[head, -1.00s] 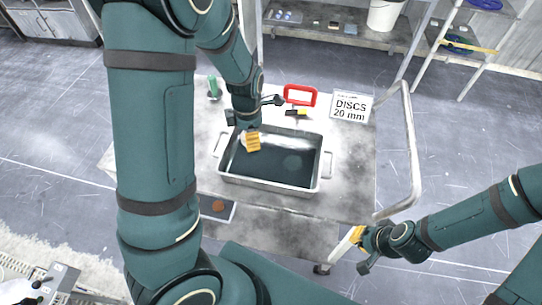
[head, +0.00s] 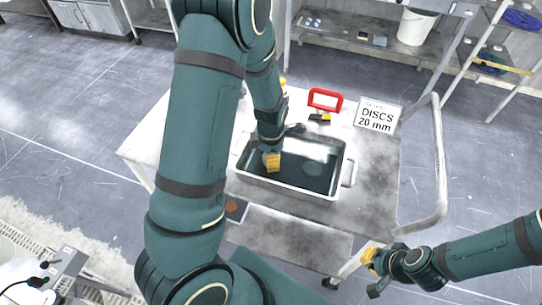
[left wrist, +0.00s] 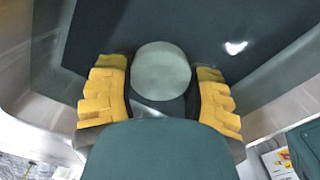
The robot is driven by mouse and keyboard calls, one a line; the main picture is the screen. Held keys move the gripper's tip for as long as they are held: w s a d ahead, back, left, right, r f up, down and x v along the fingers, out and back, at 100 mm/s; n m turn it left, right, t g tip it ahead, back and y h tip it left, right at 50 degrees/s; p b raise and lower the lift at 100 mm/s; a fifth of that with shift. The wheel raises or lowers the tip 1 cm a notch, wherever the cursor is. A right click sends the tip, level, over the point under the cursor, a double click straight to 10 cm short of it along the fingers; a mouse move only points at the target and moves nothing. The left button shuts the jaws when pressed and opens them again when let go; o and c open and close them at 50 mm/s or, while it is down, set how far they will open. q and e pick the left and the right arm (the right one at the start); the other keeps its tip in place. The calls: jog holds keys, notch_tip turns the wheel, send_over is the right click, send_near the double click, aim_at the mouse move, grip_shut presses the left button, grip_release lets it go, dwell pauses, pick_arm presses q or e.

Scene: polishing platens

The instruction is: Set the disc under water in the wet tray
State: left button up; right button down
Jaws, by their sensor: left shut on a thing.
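The wet tray (head: 290,190) is a pale metal pan with a dark inside and side handles, on the cart top. My left gripper (head: 271,162) reaches down into its left part. In the left wrist view, its yellow fingers (left wrist: 163,98) are shut on a round grey disc (left wrist: 162,68), one on each side, over the dark tray floor. A bright glint shows right of the disc. I cannot tell whether the disc is under the water. The head view hides the disc behind the gripper. My right gripper (head: 371,260) hangs near the cart's front right; its finger opening is unclear.
A red-framed tool (head: 325,99) and a "DISCS 20 mm" sign (head: 377,116) stand behind the tray. A dark pad (head: 236,209) with a brown round spot lies in front. A metal rail (head: 441,165) bounds the cart's right side. The cart top right of the tray is clear.

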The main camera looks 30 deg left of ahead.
pick_arm(q)
jog(key=shift+f, duration=0.15)
jog(key=o, duration=1.2)
notch_tip(320, 180, up, 12)
jog(key=p, duration=0.3)
jog(key=shift+r+p, duration=0.2)
jog(key=shift+p, duration=0.2)
